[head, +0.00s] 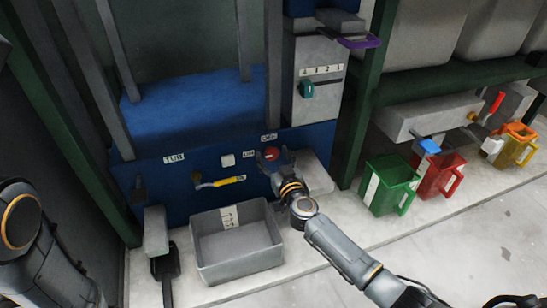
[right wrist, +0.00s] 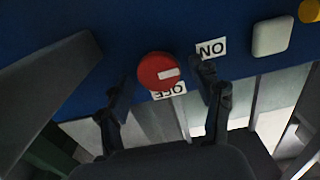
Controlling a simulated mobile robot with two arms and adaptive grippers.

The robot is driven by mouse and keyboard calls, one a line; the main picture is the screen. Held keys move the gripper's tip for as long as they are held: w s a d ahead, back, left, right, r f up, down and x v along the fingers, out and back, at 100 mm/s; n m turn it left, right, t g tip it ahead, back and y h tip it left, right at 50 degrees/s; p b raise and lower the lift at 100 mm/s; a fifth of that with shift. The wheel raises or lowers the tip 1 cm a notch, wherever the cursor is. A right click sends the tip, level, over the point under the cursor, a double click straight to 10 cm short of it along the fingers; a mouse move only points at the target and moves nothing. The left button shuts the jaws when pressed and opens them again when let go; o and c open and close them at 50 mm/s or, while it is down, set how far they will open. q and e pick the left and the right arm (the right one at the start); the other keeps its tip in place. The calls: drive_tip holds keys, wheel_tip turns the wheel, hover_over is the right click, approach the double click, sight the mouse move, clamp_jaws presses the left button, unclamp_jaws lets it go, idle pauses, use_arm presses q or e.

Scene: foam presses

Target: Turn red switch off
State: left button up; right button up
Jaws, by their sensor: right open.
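The red switch (head: 271,154) is a round knob on the blue panel (head: 205,160), between an ON label (head: 249,154) and an OFF label (head: 268,137) in the head view. In the right wrist view the red switch (right wrist: 155,68) carries a white bar on the right of its face; the OFF label (right wrist: 168,91) is partly hidden. I cannot tell which label the bar points to. My right gripper (head: 272,161) is open at the switch. Its fingers (right wrist: 164,78) stand on either side of the knob, apparently apart from it. My left gripper is out of view.
A grey bin (head: 236,264) stands below the panel. A yellow handle (head: 222,182) and a white button (head: 228,160) are left of the switch. Green (head: 390,188), red (head: 440,177) and yellow (head: 516,150) jugs stand to the right.

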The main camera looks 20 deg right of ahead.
drive_tip(key=c, duration=1.1)
